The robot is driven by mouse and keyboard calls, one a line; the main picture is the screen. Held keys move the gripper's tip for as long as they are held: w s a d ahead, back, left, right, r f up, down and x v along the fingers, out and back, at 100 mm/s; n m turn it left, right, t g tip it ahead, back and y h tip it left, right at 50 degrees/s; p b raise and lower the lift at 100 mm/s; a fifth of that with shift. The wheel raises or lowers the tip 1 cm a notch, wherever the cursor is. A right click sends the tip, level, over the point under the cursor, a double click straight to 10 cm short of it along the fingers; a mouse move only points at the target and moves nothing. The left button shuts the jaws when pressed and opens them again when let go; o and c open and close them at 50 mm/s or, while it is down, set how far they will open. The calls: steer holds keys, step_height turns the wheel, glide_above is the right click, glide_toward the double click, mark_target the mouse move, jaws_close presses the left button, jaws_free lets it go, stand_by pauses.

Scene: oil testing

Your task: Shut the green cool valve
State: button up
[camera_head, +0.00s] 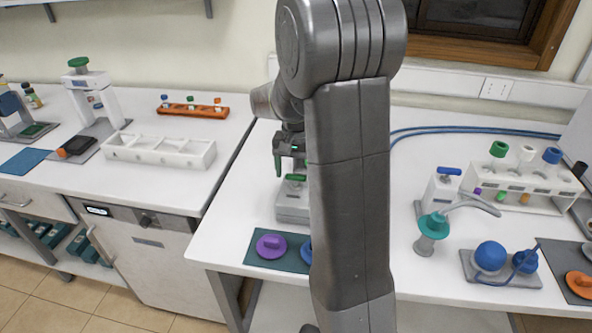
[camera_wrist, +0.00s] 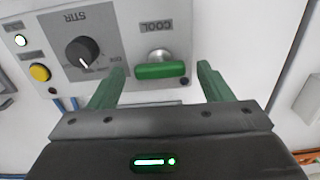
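The green cool valve handle (camera_wrist: 160,71) is a bar lying crosswise under the upside-down COOL label in the wrist view. It sits on a grey device (camera_wrist: 118,22). My gripper (camera_wrist: 162,68) is open, with one green finger on each side of the handle's ends and a gap at each side. Nothing is between the fingers except the handle beyond them; I cannot tell how near the tips are to the panel. In the head view my gripper (camera_head: 289,160) hangs over the grey device (camera_head: 292,206) and the green handle (camera_head: 296,178). My arm hides the device's right side.
A black STIR knob (camera_wrist: 82,52) and a yellow button (camera_wrist: 39,72) are beside the valve. A dark mat with a purple disc (camera_head: 271,246) lies in front of the device. A white rack (camera_head: 525,187) and a teal-topped item (camera_head: 433,224) stand to the right.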

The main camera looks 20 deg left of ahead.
mark_target(296, 175)
step_height(296, 175, up, 14)
steer(key=shift+b, duration=0.35)
steer(key=shift+f, duration=0.2)
stand_by(0.4)
step_height(296, 175, down, 14)
steer(key=shift+r+p, duration=0.15)
steer(key=shift+p, duration=0.2)
stand_by(0.5)
